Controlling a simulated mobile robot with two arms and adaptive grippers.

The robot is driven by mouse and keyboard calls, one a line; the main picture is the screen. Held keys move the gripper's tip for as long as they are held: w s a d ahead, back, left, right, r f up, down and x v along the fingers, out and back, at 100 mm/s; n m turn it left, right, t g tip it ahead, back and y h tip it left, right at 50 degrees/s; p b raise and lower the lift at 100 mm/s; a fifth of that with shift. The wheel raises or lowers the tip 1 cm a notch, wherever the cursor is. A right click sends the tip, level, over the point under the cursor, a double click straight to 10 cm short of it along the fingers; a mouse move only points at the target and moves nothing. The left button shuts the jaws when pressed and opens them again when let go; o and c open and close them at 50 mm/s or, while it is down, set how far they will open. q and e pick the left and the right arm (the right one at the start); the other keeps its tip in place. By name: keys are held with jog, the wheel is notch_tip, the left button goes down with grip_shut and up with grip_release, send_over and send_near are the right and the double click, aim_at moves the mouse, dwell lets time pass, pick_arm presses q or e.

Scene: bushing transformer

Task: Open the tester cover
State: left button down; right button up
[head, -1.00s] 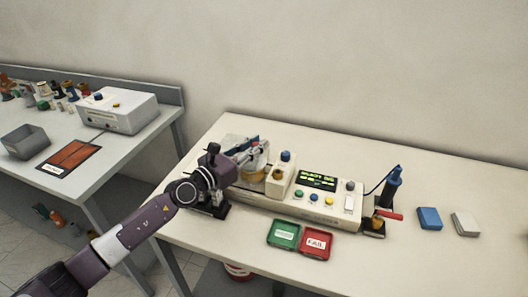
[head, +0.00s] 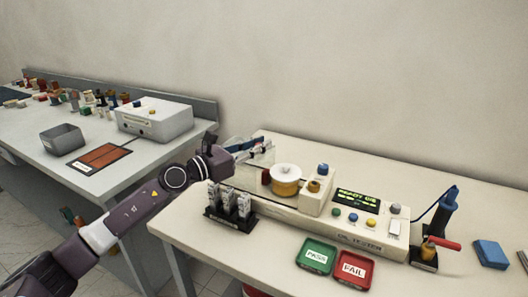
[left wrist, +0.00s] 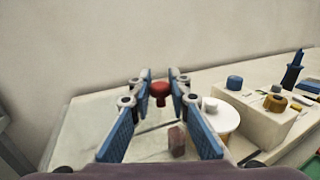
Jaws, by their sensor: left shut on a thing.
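The tester (head: 350,225) is a long beige unit with a lit screen and coloured buttons on the white table. Its clear cover (head: 262,156) stands raised at the left end, beside a yellow cup with a white top (head: 285,178). My left gripper (head: 250,147) is at the cover's upper edge. In the left wrist view, a red knob (left wrist: 160,90) sits between the fingertips of my left gripper (left wrist: 160,86), which is shut on it. The fingers partly hide the cover in the head view. My right gripper is not in view.
A black rack of vials (head: 230,208) stands in front of the tester's left end. Green PASS (head: 316,256) and red FAIL (head: 354,268) trays lie in front. A blue and black probe (head: 444,212) stands at the right end. Another table with a grey bin (head: 63,140) is at left.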

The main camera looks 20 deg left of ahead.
pick_arm(q)
jog(key=c, duration=1.8)
grip_release()
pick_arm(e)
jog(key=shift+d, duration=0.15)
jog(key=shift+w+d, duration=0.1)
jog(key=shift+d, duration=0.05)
pick_arm(q)
jog(key=shift+s+a+f, duration=0.1)
jog(key=shift+s+a, duration=0.1)
jog(key=shift+s, duration=0.25)
jog(key=shift+v, duration=5.55)
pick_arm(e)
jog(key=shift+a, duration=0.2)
